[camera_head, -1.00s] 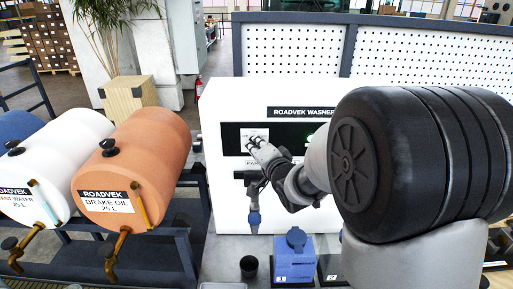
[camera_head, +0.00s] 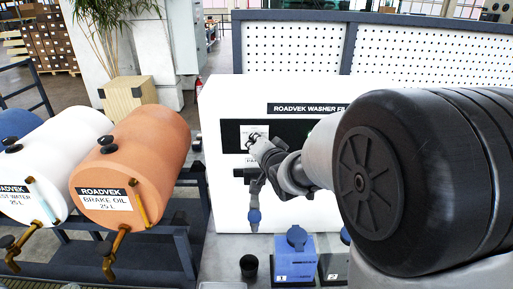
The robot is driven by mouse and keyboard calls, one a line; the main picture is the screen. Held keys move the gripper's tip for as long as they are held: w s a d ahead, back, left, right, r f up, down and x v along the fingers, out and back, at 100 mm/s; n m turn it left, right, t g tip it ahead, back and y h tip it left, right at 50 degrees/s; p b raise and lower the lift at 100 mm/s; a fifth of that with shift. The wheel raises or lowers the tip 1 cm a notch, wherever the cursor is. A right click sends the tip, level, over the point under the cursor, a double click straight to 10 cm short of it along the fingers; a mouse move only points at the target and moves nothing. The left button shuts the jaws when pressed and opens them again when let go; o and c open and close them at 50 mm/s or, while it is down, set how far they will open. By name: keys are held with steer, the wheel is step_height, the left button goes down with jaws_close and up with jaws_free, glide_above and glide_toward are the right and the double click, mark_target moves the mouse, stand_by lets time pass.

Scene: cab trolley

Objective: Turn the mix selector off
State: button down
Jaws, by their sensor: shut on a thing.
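The white washer filling unit (camera_head: 225,190) stands at the middle, with a black control panel (camera_head: 231,134) on its front. My gripper (camera_head: 254,140) is at the left part of this panel, in front of a white label plate (camera_head: 247,131). Its fingers are close together on a small dark part at the plate, which seems to be the mix selector. The selector is mostly hidden by the fingers, so its setting cannot be read. My arm covers the right part of the panel.
A blue-tipped nozzle (camera_head: 254,217) hangs below the panel. A blue container (camera_head: 294,262) and a black cup (camera_head: 249,266) stand on the bench in front. Orange (camera_head: 150,150) and white (camera_head: 60,150) tanks lie at the left.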

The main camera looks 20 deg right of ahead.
steer(key=n, duration=0.1)
steer(key=n+g+h, duration=0.1)
steer(key=n, duration=0.1)
steer(key=shift+a+r+h, duration=0.2)
steer(key=shift+h, duration=0.1)
steer(key=n+p, duration=0.1)
steer(key=p, duration=0.2)
steer(key=n+g+h+p, duration=0.1)
steer(key=p, duration=0.2)
steer(key=shift+a+r+n+h+p, duration=0.1)
steer(key=shift+r+n+h+p, duration=0.2)
steer(key=n+h+p, duration=0.1)
steer(key=n+p, duration=0.1)
steer(key=p, duration=0.3)
steer(key=shift+w+a+f+h+p, duration=0.1)
steer(key=shift+f+h+p, duration=0.05)
steer(key=shift+h+p, duration=0.25)
steer(key=n+h+p, duration=0.2)
steer(key=n+p, duration=0.1)
steer(key=p, duration=0.1)
steer(key=shift+a+f+n, duration=0.1)
steer(key=shift+f+n, duration=0.05)
steer(key=shift+n, duration=0.15)
steer(key=n+h+p, duration=0.2)
steer(key=n, duration=0.1)
steer(key=shift+w+f, duration=0.1)
steer(key=shift+f, duration=0.1)
steer(key=shift+n+h, duration=0.3)
steer(key=shift+n, duration=0.1)
